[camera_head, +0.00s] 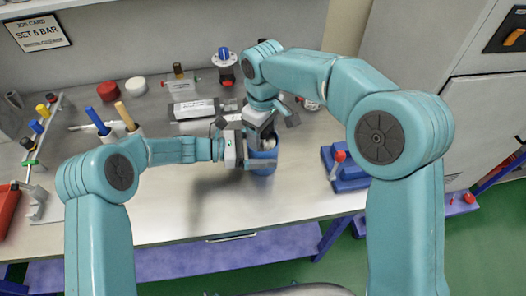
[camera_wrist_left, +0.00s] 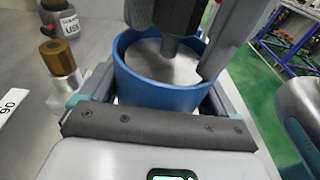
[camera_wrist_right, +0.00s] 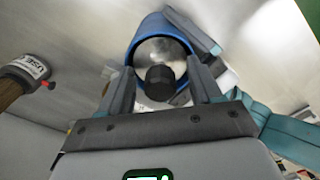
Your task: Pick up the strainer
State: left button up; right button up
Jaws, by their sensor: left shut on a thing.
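A blue open-topped cup (camera_head: 262,169) stands on the bench. My left gripper (camera_head: 257,152) is shut on it from the side; the left wrist view shows the fingers on both sides of the blue wall (camera_wrist_left: 165,92). Inside the cup is a pale metallic round piece (camera_wrist_left: 160,62) with a dark knob (camera_wrist_right: 160,82) standing up from it. This looks like the strainer, but I cannot be sure. My right gripper (camera_wrist_right: 160,75) is at the cup's mouth from above, with one finger on each side of the knob and gaps visible. It is open.
A blue block with a red-topped lever (camera_head: 345,172) stands to the right. Behind the cup are a grey box (camera_head: 193,109) and a blue-topped fitting (camera_head: 225,66). A rack (camera_head: 42,130) stands at left. Bare bench lies in front of the cup.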

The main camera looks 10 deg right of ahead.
jog(key=r+m, duration=0.1)
jog(key=m, duration=0.1)
jog(key=w+r+m, duration=0.1)
jog(key=r+m, duration=0.1)
jog(key=m, duration=0.1)
jog(key=shift+r+m, duration=0.25)
jog(key=shift+m, duration=0.05)
notch_tip(320, 180, up, 9)
jog(key=s+m, duration=0.1)
jog(key=m, duration=1)
notch_tip(320, 180, down, 12)
jog(key=shift+s+a+r, duration=0.1)
jog(key=shift+a, duration=0.05)
jog(key=shift+s, duration=0.1)
jog(key=c, duration=0.4)
grip_shut()
